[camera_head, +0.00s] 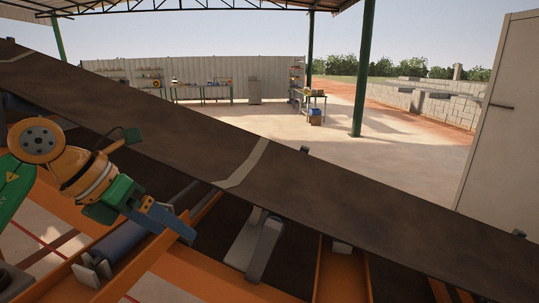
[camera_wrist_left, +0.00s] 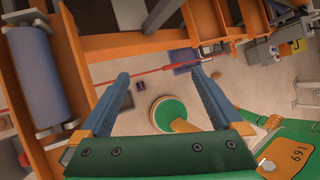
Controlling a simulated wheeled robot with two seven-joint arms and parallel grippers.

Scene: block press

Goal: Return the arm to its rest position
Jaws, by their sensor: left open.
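My left arm comes in from the left in the head view, with orange and green links. Its gripper (camera_head: 186,218) has blue fingers and is beside the near edge of the dark conveyor belt (camera_head: 315,195), over the orange frame. In the left wrist view the two blue fingers of the gripper (camera_wrist_left: 162,78) are spread apart with nothing between them. Beyond them I see pale floor. My right gripper is in neither view.
An orange frame (camera_head: 345,277) runs below the belt. A blue-grey roller (camera_head: 122,240) sits in it near my gripper; a roller (camera_wrist_left: 35,75) also shows at left in the wrist view. A pale cabinet (camera_head: 502,120) stands at right. Open concrete floor lies beyond the belt.

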